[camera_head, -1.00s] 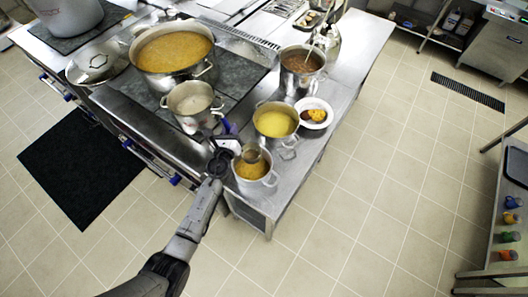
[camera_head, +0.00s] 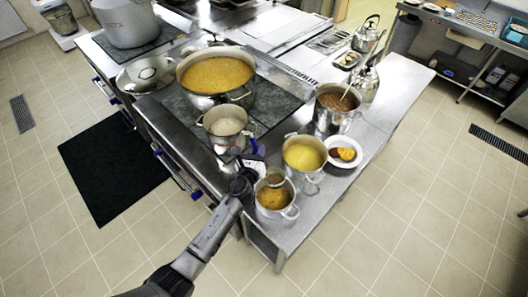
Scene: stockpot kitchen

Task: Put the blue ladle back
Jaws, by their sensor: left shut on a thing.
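My left gripper (camera_head: 256,168) is at the front edge of the steel counter, beside the small front pot (camera_head: 274,204) of orange soup. It is shut on the blue ladle, whose blue handle (camera_head: 253,146) sticks up behind the gripper. A round metal bowl (camera_head: 276,179), seemingly the ladle's, shows at the mouth of the front pot. I cannot tell whether it touches the soup. The gripper hides the middle of the ladle. My right gripper is not in view.
A pot of yellow soup (camera_head: 304,155), a white plate with food (camera_head: 344,152) and a brown-soup pot (camera_head: 336,108) stand close by. A pot of pale liquid (camera_head: 226,127) and a big soup pot (camera_head: 215,79) are on the stove. The counter's far right is clear.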

